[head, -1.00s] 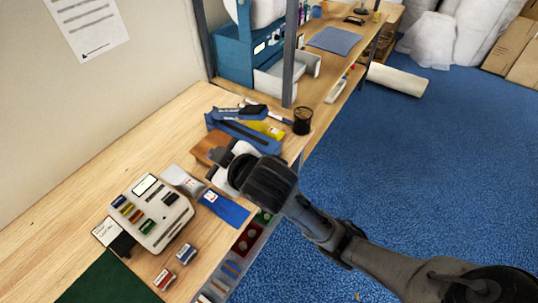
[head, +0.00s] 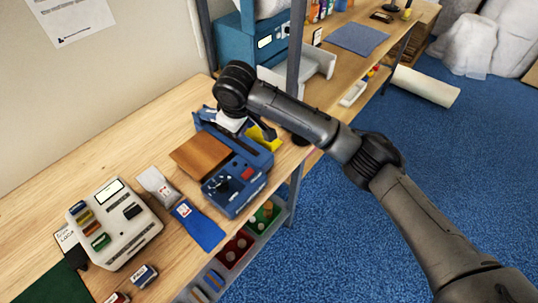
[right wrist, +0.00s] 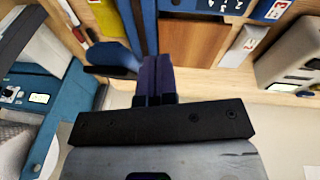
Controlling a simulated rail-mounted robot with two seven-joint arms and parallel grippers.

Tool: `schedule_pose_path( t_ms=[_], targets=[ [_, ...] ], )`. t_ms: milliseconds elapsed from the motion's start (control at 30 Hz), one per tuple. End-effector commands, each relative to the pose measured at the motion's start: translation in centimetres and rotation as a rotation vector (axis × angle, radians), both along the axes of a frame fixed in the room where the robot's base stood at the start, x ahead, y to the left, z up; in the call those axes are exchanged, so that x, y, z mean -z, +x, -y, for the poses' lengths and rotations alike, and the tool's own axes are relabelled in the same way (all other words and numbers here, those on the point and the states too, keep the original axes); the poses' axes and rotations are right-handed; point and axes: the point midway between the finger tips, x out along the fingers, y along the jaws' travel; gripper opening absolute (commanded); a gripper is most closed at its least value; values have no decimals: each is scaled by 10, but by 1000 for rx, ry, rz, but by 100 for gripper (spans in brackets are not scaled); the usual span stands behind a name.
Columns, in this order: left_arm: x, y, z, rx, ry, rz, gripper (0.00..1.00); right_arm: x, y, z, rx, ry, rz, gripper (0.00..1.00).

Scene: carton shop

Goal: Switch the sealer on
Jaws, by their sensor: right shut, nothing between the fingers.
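The sealer (head: 262,157) is a blue machine on the wooden bench, with a brown wooden plate (head: 201,155) beside its body. Its front panel (head: 222,195) has a dark knob and a red switch (head: 247,173); I cannot tell the switch's position. My right gripper (right wrist: 155,78) is shut and empty in the right wrist view, over the sealer's rear part. In the head view my dark wrist hides its fingertips; I cannot tell whether they touch the sealer. The plate also shows in the wrist view (right wrist: 193,40). My left gripper is out of view.
A cash-register-like device (head: 125,235), a grey pouch (head: 157,185) and a blue pouch (head: 198,225) lie to the left of the sealer. A shelf post (head: 297,45) stands close behind my right arm. Parts bins (head: 235,250) hang at the bench's front edge.

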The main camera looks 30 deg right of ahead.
Motion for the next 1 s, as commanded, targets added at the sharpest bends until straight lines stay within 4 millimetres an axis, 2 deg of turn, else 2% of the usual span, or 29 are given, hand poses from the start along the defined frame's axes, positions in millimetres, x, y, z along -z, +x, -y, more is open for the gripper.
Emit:
schedule_pose_path(
  t_ms=[100, 233, 433, 800, 1000],
  targets=[
    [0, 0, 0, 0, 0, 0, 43, 11, -10, 4, 62, 44, -137, 0],
    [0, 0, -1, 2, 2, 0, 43, 12, -24, 2, 106, 63, -219, 0],
    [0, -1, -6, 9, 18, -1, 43, 11, -25, 4, 163, 55, -225, 0],
    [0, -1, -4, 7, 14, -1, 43, 13, -25, 4, 165, 55, -224, 0],
    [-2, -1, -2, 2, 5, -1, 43, 31, -25, 4, 166, 54, -227, 0]
  ],
)
